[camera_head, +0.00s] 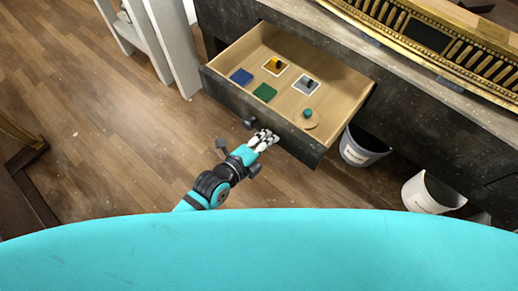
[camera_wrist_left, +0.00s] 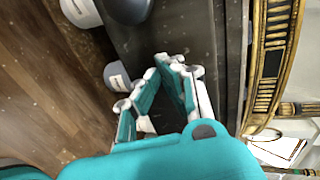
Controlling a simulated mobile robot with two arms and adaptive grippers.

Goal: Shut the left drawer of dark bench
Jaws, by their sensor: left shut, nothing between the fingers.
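The drawer (camera_head: 262,113) of the dark bench (camera_head: 425,105) stands pulled out, its pale wooden inside showing. Its dark front has a round dark knob (camera_head: 248,124). My left gripper (camera_head: 268,136) is shut and empty, at the outer face of the drawer front just right of the knob. In the left wrist view my left gripper (camera_wrist_left: 174,62) has its fingertips close to a dark speckled surface; I cannot tell whether they touch it. My right gripper is not in view.
The drawer holds a blue square (camera_head: 241,76), a green square (camera_head: 264,93), a yellow piece (camera_head: 274,65), a grey piece (camera_head: 306,84) and a round wooden piece with a green knob (camera_head: 308,115). Two bins (camera_head: 362,148) (camera_head: 432,192) stand right of it.

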